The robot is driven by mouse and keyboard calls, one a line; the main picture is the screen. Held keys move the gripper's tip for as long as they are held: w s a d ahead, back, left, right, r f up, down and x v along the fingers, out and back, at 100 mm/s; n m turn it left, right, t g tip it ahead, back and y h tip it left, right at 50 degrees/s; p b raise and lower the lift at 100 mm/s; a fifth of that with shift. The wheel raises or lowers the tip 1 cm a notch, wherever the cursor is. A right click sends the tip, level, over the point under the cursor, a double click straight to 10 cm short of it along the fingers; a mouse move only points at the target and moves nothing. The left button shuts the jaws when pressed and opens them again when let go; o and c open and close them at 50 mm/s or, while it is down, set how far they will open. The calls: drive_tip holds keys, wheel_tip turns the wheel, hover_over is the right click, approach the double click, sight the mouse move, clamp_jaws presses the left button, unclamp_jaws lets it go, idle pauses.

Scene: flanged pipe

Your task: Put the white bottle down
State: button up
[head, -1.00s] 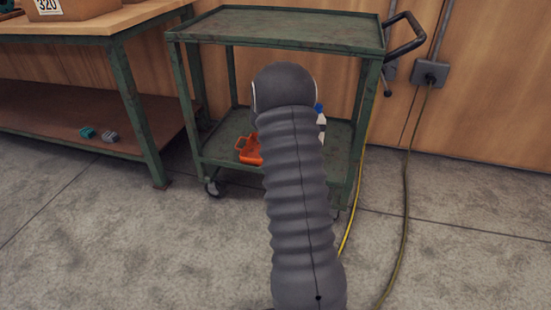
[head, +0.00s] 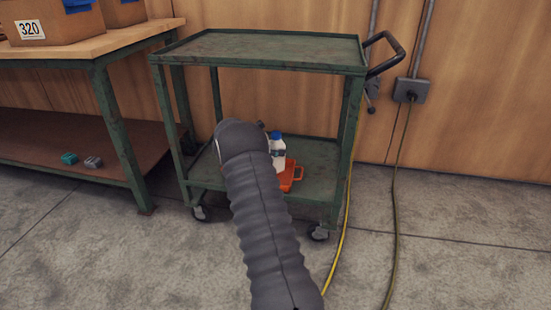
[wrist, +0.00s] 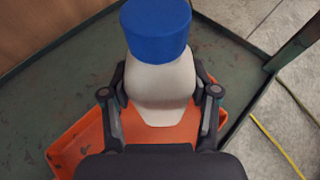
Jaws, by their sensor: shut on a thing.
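The white bottle with a blue cap (head: 277,148) is upright at the lower shelf of the green cart, partly behind my arm in the head view. In the wrist view the white bottle (wrist: 160,82) stands between the fingers of my gripper (wrist: 160,102), which is shut on its sides. An orange tray (head: 292,177) lies on the lower shelf at the bottle; it also shows below the bottle in the wrist view (wrist: 75,145). I cannot tell whether the bottle's base touches the tray or the shelf. In the head view my arm hides the gripper's fingers.
The cart's top shelf (head: 265,48) is empty and overhangs the lower shelf (head: 318,165), which has bare room to the right. A cart leg (wrist: 300,45) stands close at right. A workbench (head: 80,45) with boxes is on the left. A yellow cable (head: 340,240) runs along the floor.

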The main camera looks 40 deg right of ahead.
drive_tip(key=shift+f+b, duration=0.3)
drive_tip(key=shift+f, duration=1.55)
drive_tip(key=shift+f, duration=0.15)
drive_tip(key=o, duration=1.5)
